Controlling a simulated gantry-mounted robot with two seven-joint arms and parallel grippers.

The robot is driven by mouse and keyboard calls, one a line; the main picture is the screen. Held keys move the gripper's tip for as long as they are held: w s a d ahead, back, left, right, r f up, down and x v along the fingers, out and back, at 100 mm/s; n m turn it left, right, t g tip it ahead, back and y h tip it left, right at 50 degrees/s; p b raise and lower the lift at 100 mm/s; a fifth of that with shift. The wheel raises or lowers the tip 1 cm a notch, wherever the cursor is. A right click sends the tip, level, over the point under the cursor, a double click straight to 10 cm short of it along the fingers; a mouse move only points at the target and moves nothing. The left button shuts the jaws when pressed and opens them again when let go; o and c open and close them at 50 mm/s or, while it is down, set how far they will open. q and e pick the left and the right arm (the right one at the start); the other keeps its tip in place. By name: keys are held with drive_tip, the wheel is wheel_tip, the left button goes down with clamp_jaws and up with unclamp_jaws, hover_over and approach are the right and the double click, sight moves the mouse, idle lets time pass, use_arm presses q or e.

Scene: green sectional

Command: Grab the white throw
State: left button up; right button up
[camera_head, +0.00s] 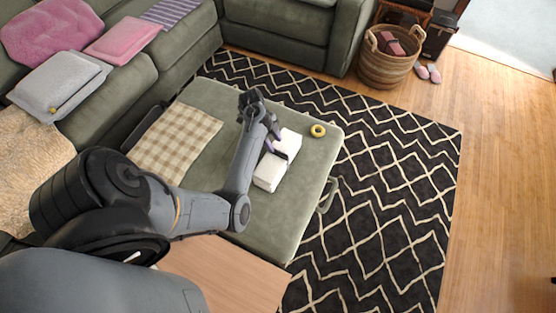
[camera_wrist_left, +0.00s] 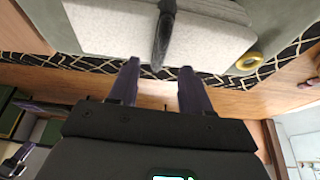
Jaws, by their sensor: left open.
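The white throw (camera_head: 268,173) lies folded on the green ottoman (camera_head: 312,165), with a dark band around its middle. My left gripper (camera_head: 273,139) is over the ottoman at the throw's left side in the head view, with its purple fingers pointing toward it. In the left wrist view the throw (camera_wrist_left: 105,28) fills the upper middle, with the dark band (camera_wrist_left: 163,35) running between the lines of the two fingers. The fingers (camera_wrist_left: 160,68) are apart with nothing between them. I cannot tell whether they touch the throw. My right gripper is not in view.
A yellow ring (camera_head: 318,130) lies near the throw on the ottoman. A checkered cloth (camera_head: 175,140) lies at the ottoman's left. A wooden surface (camera_head: 225,275) is in front. A wicker basket (camera_head: 385,68) stands behind on the floor. The patterned rug (camera_head: 390,190) is clear at right.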

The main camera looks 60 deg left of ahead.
sight(277, 151)
use_arm(q)
drive_tip(key=b+x, duration=0.1)
drive_tip(key=x, duration=0.3)
drive_tip(key=shift+f, duration=0.1)
clamp_jaws()
idle(1.4)
